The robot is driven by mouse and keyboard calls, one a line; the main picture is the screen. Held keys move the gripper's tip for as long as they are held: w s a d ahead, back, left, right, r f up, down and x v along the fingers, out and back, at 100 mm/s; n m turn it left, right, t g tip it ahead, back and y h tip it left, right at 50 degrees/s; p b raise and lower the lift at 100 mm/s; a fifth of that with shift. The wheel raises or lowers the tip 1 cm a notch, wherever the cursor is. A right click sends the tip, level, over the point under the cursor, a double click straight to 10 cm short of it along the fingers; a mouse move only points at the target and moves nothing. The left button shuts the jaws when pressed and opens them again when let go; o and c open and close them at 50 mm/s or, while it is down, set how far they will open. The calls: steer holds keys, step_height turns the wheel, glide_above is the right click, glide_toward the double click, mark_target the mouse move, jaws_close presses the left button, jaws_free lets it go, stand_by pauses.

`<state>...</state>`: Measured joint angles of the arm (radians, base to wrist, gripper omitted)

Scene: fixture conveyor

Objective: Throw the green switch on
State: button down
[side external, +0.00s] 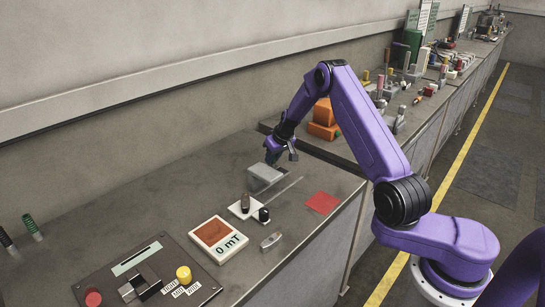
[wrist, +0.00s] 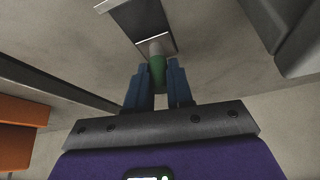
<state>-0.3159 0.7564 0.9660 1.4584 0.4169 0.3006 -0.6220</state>
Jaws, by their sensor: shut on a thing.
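The green switch (wrist: 158,73) shows in the wrist view as a green handle on a pale stem, which rises from a dark plate (wrist: 135,20) with light edges. My gripper (wrist: 157,66) is shut on the green handle, one blue finger on each side. In the side external view my gripper (side external: 279,155) is low over the far side of the bench, by a grey block (side external: 266,172). The switch is too small and covered there to make out. I cannot tell which way the lever is set.
On the bench (side external: 140,218) are a red-and-white "0 mT" meter (side external: 218,239), a white plate with small parts (side external: 241,211), a red square (side external: 322,203) and a control panel (side external: 150,275) with red and yellow knobs. Orange blocks (side external: 323,120) stand behind my arm. The wall is close.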

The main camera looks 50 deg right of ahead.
steer(key=shift+a+t, duration=0.15)
steer(key=shift+t, duration=0.15)
stand_by(0.4)
steer(key=c, duration=1.1)
jaws_free()
steer(key=shift+o, duration=0.4)
steer(key=shift+s, duration=0.1)
steer(key=v, duration=1.7)
steer(key=shift+r, duration=0.25)
steer(key=shift+a, duration=0.15)
